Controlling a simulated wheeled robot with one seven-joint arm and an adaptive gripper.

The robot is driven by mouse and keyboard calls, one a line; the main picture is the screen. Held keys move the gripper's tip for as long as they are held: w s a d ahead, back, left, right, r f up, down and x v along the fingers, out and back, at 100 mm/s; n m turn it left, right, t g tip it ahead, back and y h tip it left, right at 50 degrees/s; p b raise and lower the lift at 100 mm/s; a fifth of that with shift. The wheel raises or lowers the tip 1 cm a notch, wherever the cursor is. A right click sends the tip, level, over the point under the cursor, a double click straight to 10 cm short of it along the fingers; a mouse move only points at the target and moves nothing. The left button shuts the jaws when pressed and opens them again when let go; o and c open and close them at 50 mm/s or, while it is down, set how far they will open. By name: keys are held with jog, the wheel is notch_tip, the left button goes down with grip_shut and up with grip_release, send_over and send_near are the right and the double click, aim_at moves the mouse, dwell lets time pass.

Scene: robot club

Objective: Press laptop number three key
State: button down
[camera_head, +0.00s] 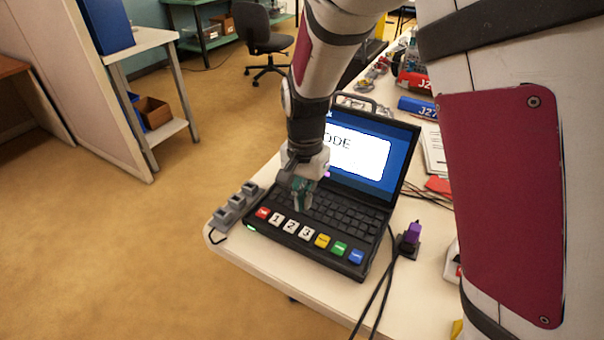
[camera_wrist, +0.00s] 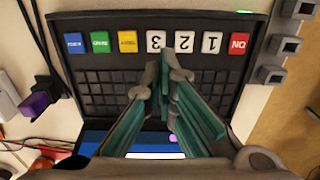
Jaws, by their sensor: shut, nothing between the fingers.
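The black laptop (camera_head: 340,220) stands open on the white table, its lit screen (camera_head: 362,157) partly hidden by my arm. Along its front edge runs a row of coloured and white keys. The white number three key (camera_head: 305,232) lies between the white "2" key (camera_head: 290,226) and the yellow key (camera_head: 322,241). In the wrist view, the three key (camera_wrist: 156,42) is upside down, just left of my fingertips. My gripper (camera_head: 301,207) is shut and empty, pointing down over the keyboard behind the number keys. In the wrist view, my gripper (camera_wrist: 169,58) has its tips near the "3" and "2" keys; contact cannot be told.
Grey blocks (camera_head: 235,204) sit at the table's left edge. A purple plug (camera_head: 412,232) and black cables lie right of the laptop. Papers (camera_head: 433,150) and a blue J27 item (camera_head: 417,107) lie farther back. The floor to the left is open.

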aim_at(305, 233)
notch_tip(305, 233, down, 9)
jog(key=shift+r+b, duration=0.15)
jog(key=shift+b, duration=0.6)
notch_tip(305, 233, down, 2)
jog(key=shift+s+d, duration=0.1)
jog(key=shift+s, duration=0.1)
notch_tip(305, 233, up, 15)
jog(key=p, duration=0.4)
jog(key=shift+w, duration=0.25)
